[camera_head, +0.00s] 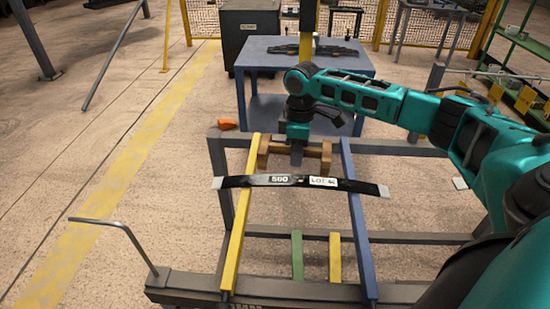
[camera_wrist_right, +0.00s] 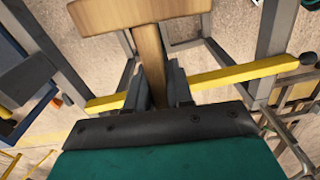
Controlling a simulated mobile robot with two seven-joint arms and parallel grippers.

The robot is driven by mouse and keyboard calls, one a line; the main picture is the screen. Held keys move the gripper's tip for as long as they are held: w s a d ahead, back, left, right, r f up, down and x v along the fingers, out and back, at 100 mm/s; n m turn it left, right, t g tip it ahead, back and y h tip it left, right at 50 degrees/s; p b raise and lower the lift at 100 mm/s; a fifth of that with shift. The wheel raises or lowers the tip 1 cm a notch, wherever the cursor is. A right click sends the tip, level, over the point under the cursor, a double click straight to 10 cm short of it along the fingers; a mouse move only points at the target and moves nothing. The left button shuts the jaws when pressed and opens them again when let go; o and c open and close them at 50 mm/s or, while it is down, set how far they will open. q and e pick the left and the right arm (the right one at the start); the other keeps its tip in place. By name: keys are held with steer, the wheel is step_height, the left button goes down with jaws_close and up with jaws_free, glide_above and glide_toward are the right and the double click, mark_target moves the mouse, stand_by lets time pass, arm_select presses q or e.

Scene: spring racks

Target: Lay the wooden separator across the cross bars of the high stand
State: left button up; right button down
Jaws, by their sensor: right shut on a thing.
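The wooden separator (camera_head: 312,149) is a brown piece with a block at each end. My right gripper (camera_head: 297,155) is shut on its middle bar, which also shows between the fingers in the right wrist view (camera_wrist_right: 150,55). The high stand (camera_head: 219,185) is a dark grey frame with a yellow cross bar (camera_head: 240,220) and a blue cross bar (camera_head: 357,220) on top. In the head view the separator appears between these bars, near the far end; I cannot tell whether it touches them. My left gripper is not in view.
A black leaf spring (camera_head: 250,181) with white labels lies across both bars, nearer than the separator. A blue table (camera_head: 262,58) with dark springs stands behind. A small orange object (camera_head: 228,124) is at left. A bent grey rod (camera_head: 120,226) rises at front left.

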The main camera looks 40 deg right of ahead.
steer(key=d, duration=0.1)
steer(key=d+n, duration=0.1)
steer(key=shift+d+f, duration=0.35)
steer(key=shift+f+b, duration=0.9)
steer(key=shift+f, duration=2)
steer(key=shift+p, duration=0.65)
steer(key=shift+r, duration=0.1)
